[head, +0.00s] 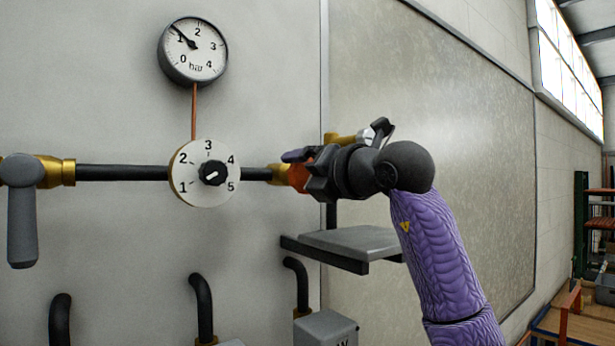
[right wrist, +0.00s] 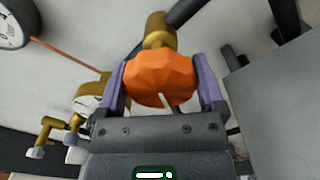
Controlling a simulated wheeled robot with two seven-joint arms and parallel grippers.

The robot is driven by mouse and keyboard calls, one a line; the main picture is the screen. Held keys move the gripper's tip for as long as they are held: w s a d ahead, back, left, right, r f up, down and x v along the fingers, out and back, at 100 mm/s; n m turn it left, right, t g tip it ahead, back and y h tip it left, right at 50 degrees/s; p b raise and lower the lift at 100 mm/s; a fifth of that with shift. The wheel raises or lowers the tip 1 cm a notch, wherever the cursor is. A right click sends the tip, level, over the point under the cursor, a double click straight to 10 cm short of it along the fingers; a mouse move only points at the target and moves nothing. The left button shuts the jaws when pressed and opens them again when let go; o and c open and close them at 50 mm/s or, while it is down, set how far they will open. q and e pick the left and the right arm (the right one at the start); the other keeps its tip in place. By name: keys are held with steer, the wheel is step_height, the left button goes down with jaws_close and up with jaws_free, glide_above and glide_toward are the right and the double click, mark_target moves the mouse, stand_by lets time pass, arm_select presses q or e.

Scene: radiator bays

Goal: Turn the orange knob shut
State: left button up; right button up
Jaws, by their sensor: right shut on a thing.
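The orange knob (right wrist: 158,77) sits on a brass valve body at the right end of the pipe. It has a faceted rim and a pale pointer mark on its face. In the head view only a bit of the orange knob (head: 299,177) shows, the rest hidden behind my gripper. My right gripper (head: 300,168) is shut on the knob; in the right wrist view its two purple fingers (right wrist: 162,88) press on the knob's left and right sides. My left gripper is not in view.
A white dial (head: 190,177) numbered 1 to 5 is on the pipe left of the knob. A pressure gauge (head: 193,50) hangs above, its needle near 1. A grey lever handle (head: 22,225) is at far left. A grey shelf (head: 352,242) juts out below my gripper.

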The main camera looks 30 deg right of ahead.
steer(key=m, duration=0.4)
steer(key=m+b, duration=0.1)
steer(key=m, duration=0.1)
steer(key=shift+f+m, duration=0.3)
steer(key=m+b, duration=0.1)
steer(key=m, duration=0.4)
stand_by(0.5)
steer(key=o, duration=1)
steer(key=shift+r, duration=0.1)
steer(key=shift+s, duration=0.2)
steer(key=s+b, duration=0.1)
steer(key=s, duration=0.2)
steer(key=s+b, duration=0.1)
steer(key=s, duration=0.2)
steer(key=s+b, duration=0.2)
steer(key=s, duration=0.1)
steer(key=shift+s+d, duration=0.2)
steer(key=shift+d, duration=0.2)
